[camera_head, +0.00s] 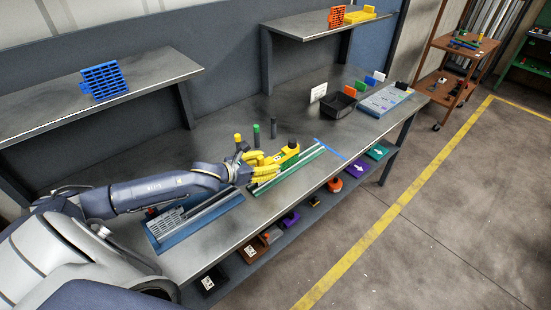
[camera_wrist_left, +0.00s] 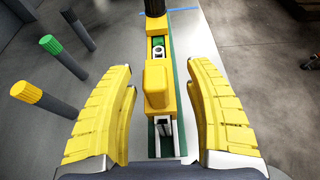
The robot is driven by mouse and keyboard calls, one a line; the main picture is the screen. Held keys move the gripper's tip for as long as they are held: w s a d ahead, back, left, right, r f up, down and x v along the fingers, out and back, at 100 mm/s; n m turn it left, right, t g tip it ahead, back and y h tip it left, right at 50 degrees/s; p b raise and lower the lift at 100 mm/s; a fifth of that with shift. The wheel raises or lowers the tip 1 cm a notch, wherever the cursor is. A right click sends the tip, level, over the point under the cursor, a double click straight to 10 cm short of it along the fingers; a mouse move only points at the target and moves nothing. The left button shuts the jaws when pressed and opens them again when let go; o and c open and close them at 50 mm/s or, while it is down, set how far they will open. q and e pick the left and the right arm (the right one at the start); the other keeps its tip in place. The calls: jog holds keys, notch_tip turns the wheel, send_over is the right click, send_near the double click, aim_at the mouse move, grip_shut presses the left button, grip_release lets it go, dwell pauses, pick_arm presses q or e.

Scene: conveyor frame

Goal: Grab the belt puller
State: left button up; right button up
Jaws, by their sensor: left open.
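The belt puller, a yellow block-like tool with a dark knob at its far end (camera_head: 289,153), sits on the green and silver conveyor frame (camera_head: 300,166). In the left wrist view the yellow belt puller (camera_wrist_left: 158,85) lies along the rail (camera_wrist_left: 183,75), in the middle of the picture. My left gripper (camera_head: 264,167) is at the near end of the tool. In the wrist view the yellow fingers of this gripper (camera_wrist_left: 165,105) are spread wide, one on each side of the puller, with gaps between. My right gripper is not in view.
Upright posts with yellow (camera_head: 238,138), green (camera_head: 256,130) and dark (camera_head: 273,128) tops stand just behind the frame. A blue tray (camera_head: 163,243) lies under my left arm. A black bin (camera_head: 338,105) stands farther right. Bare table lies between the frame and bin.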

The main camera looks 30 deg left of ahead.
pick_arm(q)
jog(key=shift+c, duration=0.3)
grip_shut()
jog(key=shift+r, duration=0.1)
